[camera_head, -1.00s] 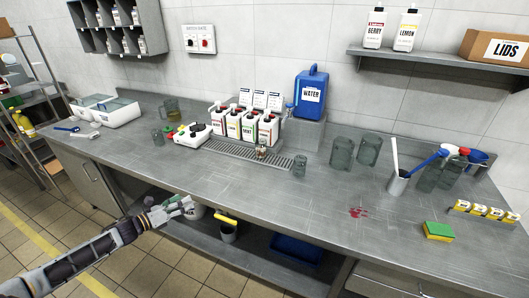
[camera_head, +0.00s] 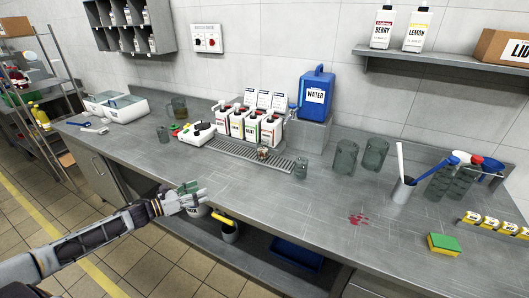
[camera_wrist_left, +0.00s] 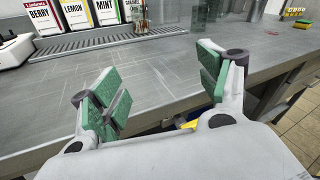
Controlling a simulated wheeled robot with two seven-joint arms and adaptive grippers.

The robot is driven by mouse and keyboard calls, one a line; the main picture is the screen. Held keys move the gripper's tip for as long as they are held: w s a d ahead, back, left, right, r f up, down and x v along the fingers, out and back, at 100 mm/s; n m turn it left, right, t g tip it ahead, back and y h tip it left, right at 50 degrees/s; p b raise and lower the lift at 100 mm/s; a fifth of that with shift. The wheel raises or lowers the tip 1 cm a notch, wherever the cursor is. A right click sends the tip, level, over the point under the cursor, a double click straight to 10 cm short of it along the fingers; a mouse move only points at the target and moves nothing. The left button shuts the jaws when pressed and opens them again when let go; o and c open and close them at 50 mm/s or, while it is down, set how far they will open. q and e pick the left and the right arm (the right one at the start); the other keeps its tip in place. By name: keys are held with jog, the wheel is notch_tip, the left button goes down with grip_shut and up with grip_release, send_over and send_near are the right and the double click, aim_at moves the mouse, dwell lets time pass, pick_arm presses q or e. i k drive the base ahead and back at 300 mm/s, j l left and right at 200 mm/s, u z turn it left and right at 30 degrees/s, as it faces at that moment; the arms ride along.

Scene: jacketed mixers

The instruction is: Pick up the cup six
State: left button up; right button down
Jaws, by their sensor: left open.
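Several clear grey cups stand on the steel counter (camera_head: 250,195), and no label tells me which is cup six. A small cup (camera_head: 301,167) stands right of the drip tray. A small patterned cup (camera_head: 263,153) is on the tray's grate. Another small cup (camera_head: 164,135) stands at the left. Two larger cups (camera_head: 346,156) (camera_head: 375,154) stand upright further right. My left gripper (camera_head: 190,192) is open and empty at the counter's front edge, apart from every cup. Its green-padded fingers also show spread in the left wrist view (camera_wrist_left: 156,85). My right gripper is out of view.
White labelled bottles (camera_head: 250,124) stand behind the drip tray (camera_head: 240,152). A blue water jug (camera_head: 315,95) is at the back. A utensil holder (camera_head: 402,190) and a sponge (camera_head: 443,244) are on the right.

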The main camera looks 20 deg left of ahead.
aim_at(263, 149)
jog(key=i, duration=0.85)
